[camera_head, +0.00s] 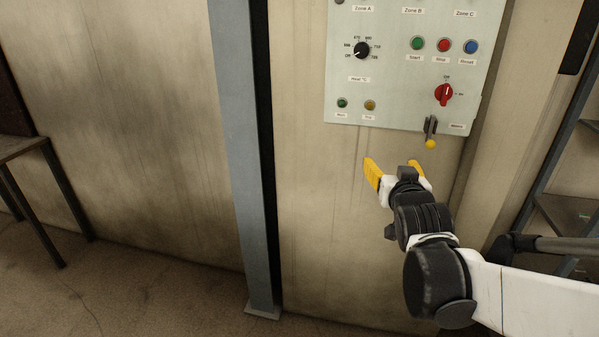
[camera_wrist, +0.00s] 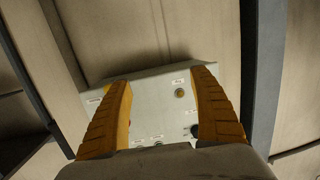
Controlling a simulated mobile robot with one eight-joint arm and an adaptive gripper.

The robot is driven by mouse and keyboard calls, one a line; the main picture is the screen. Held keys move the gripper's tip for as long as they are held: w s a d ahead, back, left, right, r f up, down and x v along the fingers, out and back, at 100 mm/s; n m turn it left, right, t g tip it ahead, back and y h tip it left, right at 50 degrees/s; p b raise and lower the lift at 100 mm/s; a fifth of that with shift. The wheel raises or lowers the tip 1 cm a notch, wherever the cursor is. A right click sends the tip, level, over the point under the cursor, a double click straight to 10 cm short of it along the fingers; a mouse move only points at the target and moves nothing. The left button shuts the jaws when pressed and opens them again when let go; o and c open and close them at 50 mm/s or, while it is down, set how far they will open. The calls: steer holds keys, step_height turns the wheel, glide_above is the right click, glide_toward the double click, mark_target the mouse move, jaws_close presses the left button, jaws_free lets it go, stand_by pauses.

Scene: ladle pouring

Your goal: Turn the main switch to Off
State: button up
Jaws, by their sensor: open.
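The main switch (camera_head: 444,95), a red rotary knob, sits at the lower right of the pale control panel (camera_head: 395,90) in the head view. Its labels read Off above and On to the right; its grip looks roughly upright, but the exact setting is hard to read. My gripper (camera_head: 392,163) is open and empty, below the panel and lower left of the switch, with its yellow fingers apart. In the wrist view the gripper (camera_wrist: 161,78) spreads over part of the panel (camera_wrist: 150,110).
A lever with a yellow ball (camera_head: 430,144) hangs just under the switch, close to my right finger. A black dial (camera_head: 362,50) and several coloured buttons are on the panel. A blue-grey post (camera_head: 243,150) stands left and shelving (camera_head: 570,215) right.

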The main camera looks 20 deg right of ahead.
steer(key=s+a+f+n+g+y+b, duration=0.1)
steer(key=s+a+f+g+y, duration=0.1)
steer(key=a+f, duration=0.3)
steer(key=s+a, duration=0.1)
steer(key=a, duration=0.1)
steer(key=shift+a+f+y, duration=0.35)
steer(key=shift+a+y, duration=0.05)
steer(key=s+a+f+n+g+y+b, duration=0.3)
steer(key=s+a+f+g, duration=0.2)
steer(key=s+a+f, duration=0.5)
steer(key=s+a, duration=0.3)
steer(key=s, duration=0.1)
steer(key=shift+f+n+g+y+b, duration=0.3)
steer(key=shift+f+n+g+y, duration=0.1)
steer(key=shift+w+a, duration=0.1)
